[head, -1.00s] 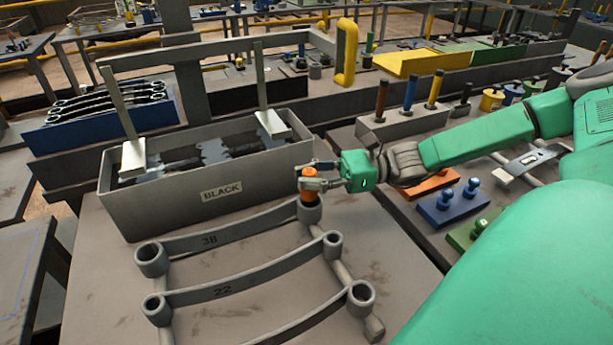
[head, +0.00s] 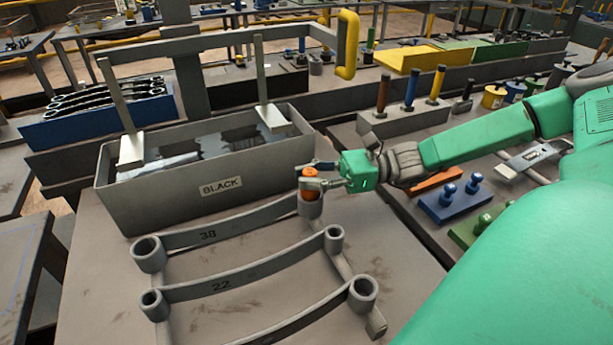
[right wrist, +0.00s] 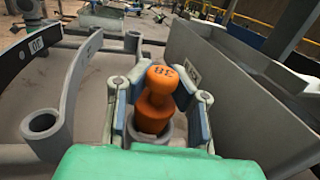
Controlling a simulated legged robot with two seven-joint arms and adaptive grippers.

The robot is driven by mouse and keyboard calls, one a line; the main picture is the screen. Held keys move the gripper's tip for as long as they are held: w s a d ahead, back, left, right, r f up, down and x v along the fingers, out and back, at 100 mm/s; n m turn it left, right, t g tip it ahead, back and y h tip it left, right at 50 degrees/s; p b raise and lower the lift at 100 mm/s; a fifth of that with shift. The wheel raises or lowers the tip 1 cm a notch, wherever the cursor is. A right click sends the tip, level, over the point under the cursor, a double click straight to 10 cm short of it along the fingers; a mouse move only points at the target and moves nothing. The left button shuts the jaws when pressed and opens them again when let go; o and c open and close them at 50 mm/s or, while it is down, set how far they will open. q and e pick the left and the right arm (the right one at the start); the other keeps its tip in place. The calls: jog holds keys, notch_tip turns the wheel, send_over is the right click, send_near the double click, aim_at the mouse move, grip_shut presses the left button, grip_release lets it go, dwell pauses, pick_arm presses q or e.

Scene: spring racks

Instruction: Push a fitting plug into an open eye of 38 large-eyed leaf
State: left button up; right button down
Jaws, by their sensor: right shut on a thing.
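The leaf marked 38 (head: 235,229) lies on the rack, with an open eye (head: 148,250) at its left end and another eye (head: 310,208) at its right end. My right gripper (head: 312,184) is shut on an orange plug (head: 310,197) at the right eye. In the right wrist view the orange plug (right wrist: 156,105) carries the number 38 and stands upright between the fingers. Its lower end is at the mouth of the grey eye (right wrist: 152,137); how deep it sits is hidden. My left gripper is not in view.
The grey bin labelled BLACK (head: 220,188) stands just behind the leaf. The leaf marked 22 (head: 240,277) lies in front. An orange plate (head: 436,180) and a blue block with pegs (head: 453,203) lie to the right, beneath and beside my arm.

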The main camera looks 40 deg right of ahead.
jog(key=shift+f+b, duration=0.55)
jog(key=shift+f, duration=0.1)
jog(key=c, duration=0.9)
grip_release()
notch_tip(320, 180, up, 7)
jog(key=p, duration=0.7)
jog(key=shift+r, duration=0.1)
